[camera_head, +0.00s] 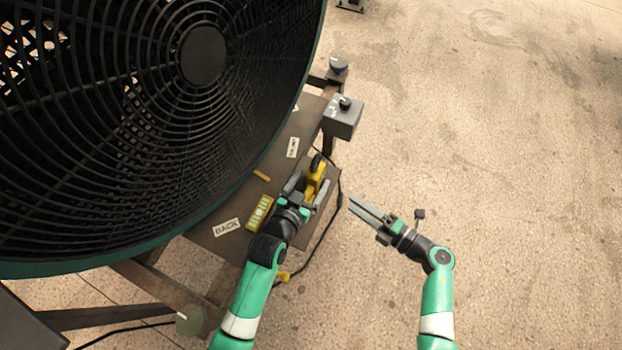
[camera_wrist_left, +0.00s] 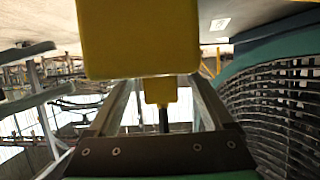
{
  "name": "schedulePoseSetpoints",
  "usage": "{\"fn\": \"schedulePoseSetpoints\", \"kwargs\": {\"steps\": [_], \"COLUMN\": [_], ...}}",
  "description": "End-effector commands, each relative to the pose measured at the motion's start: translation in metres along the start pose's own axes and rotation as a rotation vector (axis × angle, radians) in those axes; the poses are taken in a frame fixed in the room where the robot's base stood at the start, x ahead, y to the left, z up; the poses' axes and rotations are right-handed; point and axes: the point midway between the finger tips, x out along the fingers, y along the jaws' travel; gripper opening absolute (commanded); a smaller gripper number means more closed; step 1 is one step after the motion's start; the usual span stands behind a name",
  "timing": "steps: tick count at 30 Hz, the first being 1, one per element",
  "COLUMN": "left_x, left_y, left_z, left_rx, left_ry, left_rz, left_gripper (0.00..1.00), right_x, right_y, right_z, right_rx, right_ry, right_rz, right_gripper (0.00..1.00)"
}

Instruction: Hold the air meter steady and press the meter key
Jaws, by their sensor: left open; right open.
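The yellow air meter (camera_head: 315,178), with a dark top end, is on the brown board beside the large fan. My left gripper (camera_head: 306,186) is open, with its fingers on either side of the meter's yellow body; I cannot tell whether they touch it. In the left wrist view a large yellow block (camera_wrist_left: 140,40) fills the top centre, above the left gripper's fingers (camera_wrist_left: 158,100). A smaller yellow part with a dark stem shows between them. The meter key cannot be made out. My right gripper (camera_head: 364,213) is open and empty, right of the board over the floor.
The large black-grilled fan (camera_head: 120,110) with a green rim fills the left. A yellow panel with pale rows (camera_head: 259,214) and a BACK label (camera_head: 227,228) lie on the board (camera_head: 208,237). A grey box with a black knob (camera_head: 343,120) stands at its far corner. Floor right is clear.

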Motion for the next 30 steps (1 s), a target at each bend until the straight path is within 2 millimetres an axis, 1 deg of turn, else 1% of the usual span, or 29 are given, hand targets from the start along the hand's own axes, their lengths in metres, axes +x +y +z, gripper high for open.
{"fn": "schedulePoseSetpoints", "kwargs": {"steps": [3, 10, 11, 12, 23, 24, 25, 30], "left_x": [0.0050, 0.0054, 0.0054, 0.0054, 0.0052, 0.0052, 0.0052, 0.0052], "left_y": [0.0002, 0.0000, 0.0000, 0.0000, 0.0000, 0.0000, 0.0000, 0.0000], "left_z": [-0.0001, 0.0000, 0.0000, 0.0000, -0.0001, -0.0001, -0.0001, -0.0001], "left_rx": [0.000, 0.001, 0.001, 0.001, 0.001, 0.001, 0.001, 0.001], "left_ry": [0.000, 0.000, 0.000, 0.000, 0.000, 0.000, 0.000, 0.000], "left_rz": [0.000, 0.000, 0.000, 0.000, 0.000, 0.000, 0.000, 0.000], "left_gripper": [0.85, 0.85, 0.81, 0.74, 0.09, 0.02, 0.00, 0.00], "right_x": [0.0000, 0.0000, 0.0000, 0.0000, 0.0000, 0.0000, 0.0000, 0.0000], "right_y": [0.0000, 0.0000, -0.0001, 0.0000, 0.0000, 0.0000, 0.0000, 0.0000], "right_z": [0.0000, 0.0000, 0.0000, 0.0000, 0.0000, 0.0000, 0.0000, 0.0000], "right_rx": [0.000, 0.000, 0.000, 0.000, 0.000, 0.000, 0.000, 0.000], "right_ry": [0.000, 0.000, 0.000, 0.000, 0.000, 0.000, 0.000, 0.000], "right_rz": [0.000, 0.000, 0.000, 0.000, 0.000, 0.000, 0.000, 0.000], "right_gripper": [0.50, 0.50, 0.50, 0.50, 0.50, 0.50, 0.50, 0.50]}}
